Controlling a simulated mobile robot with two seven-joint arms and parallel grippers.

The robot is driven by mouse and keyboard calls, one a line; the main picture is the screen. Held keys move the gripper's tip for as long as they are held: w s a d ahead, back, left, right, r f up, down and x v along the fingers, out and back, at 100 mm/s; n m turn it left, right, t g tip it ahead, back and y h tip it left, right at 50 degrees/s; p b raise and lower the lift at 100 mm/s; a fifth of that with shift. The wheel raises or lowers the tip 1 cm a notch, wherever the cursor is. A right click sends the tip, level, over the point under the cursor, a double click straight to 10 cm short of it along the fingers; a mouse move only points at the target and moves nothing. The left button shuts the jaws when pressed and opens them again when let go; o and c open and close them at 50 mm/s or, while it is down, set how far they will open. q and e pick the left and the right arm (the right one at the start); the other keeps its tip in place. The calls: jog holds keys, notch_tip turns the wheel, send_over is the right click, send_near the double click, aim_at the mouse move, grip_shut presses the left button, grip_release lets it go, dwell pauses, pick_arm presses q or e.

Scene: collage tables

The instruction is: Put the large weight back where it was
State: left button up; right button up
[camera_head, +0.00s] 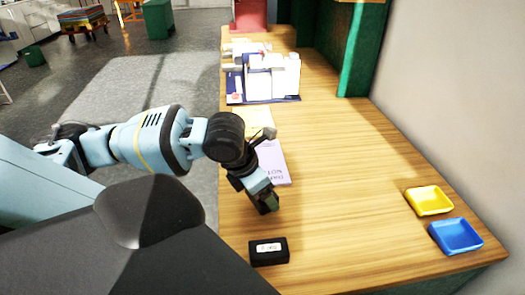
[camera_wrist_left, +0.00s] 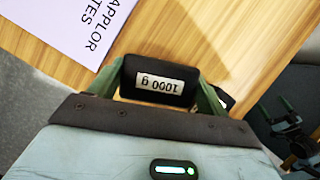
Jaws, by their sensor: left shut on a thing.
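My left gripper (camera_head: 268,205) is over the wooden table, with its fingers pointing down. In the left wrist view the left gripper (camera_wrist_left: 160,85) is shut on a black weight (camera_wrist_left: 158,82) labelled 1000 g, one green finger on each side. In the head view this held weight is mostly hidden by the gripper. Another black block (camera_head: 268,254) with a white label lies on the table just in front of the gripper, its text too small to read.
A lilac sheet (camera_head: 272,162) lies behind the gripper, with a yellow paper (camera_head: 258,120) beyond it. A white model on a blue base (camera_head: 265,80) stands farther back. Yellow (camera_head: 429,199) and blue (camera_head: 456,235) trays sit at the right. The table's middle is clear.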

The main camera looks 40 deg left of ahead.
pick_arm(q)
jog(key=shift+f, duration=2.05)
pick_arm(e)
jog(key=shift+f, duration=0.1)
pick_arm(q)
jog(key=shift+f, duration=0.15)
pick_arm(e)
jog(key=shift+s, duration=0.1)
pick_arm(q)
jog(key=o, duration=1.8)
jog(key=shift+f, duration=0.1)
jog(key=shift+c, duration=0.2)
jog(key=p+v, duration=0.1)
jog(key=v, duration=1.1)
pick_arm(e)
jog(key=shift+w+d+r, duration=0.25)
jog(key=shift+w+r, duration=0.6)
jog(key=shift+r, duration=0.15)
pick_arm(q)
jog(key=shift+s, duration=0.1)
pick_arm(e)
jog(key=shift+a, duration=0.1)
